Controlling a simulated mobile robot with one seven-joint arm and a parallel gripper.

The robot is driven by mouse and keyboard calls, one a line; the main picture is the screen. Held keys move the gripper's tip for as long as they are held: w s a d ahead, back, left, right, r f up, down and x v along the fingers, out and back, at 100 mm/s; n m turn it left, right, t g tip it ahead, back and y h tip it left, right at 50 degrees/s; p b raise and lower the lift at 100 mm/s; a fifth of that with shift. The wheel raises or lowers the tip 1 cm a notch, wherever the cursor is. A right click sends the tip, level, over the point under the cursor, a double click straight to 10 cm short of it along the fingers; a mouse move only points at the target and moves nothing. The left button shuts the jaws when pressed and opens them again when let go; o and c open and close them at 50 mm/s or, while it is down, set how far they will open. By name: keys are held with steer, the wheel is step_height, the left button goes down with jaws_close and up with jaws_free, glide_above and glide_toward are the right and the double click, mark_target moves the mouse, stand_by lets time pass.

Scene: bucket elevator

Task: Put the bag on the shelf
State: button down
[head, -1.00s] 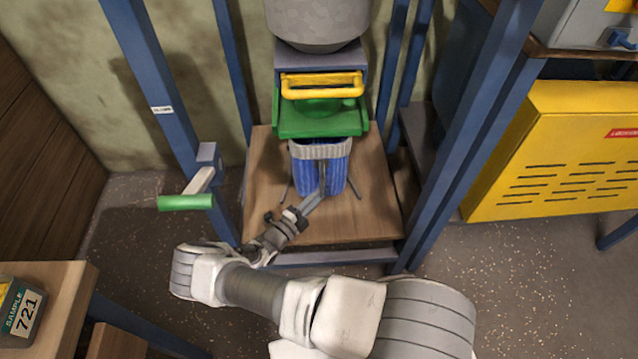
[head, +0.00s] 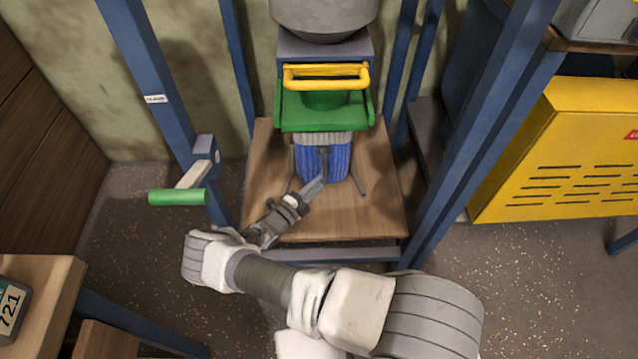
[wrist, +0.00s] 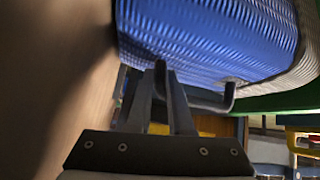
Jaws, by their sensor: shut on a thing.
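The blue ribbed bag (head: 338,163), with a pale grey upper band, is upright just beneath the green chute (head: 325,118), which hides its top. My gripper (head: 322,178) reaches it from the front left. In the wrist view the fingers (wrist: 168,80) are shut on a dark handle (wrist: 212,102) on the side of the bag (wrist: 215,40). A wooden board (head: 375,205) lies under the bag, inside a blue frame. I cannot tell whether the bag's base touches it. No other board is clearly the shelf.
Blue posts (head: 160,105) stand on both sides. A green-handled crank (head: 178,196) sticks out at left. A yellow bar handle (head: 325,72) is above the chute. A yellow vented cabinet (head: 575,150) is at right. A wooden table (head: 50,290) with a sample box (head: 10,308) is at lower left.

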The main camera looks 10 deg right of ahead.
steer(key=c, duration=0.8)
jaws_free()
steer(key=shift+f, duration=0.1)
steer(key=p+v, duration=0.1)
steer(key=v, duration=0.6)
steer(key=shift+s+a, duration=0.15)
steer(key=shift+a, duration=0.1)
steer(key=shift+d, duration=0.1)
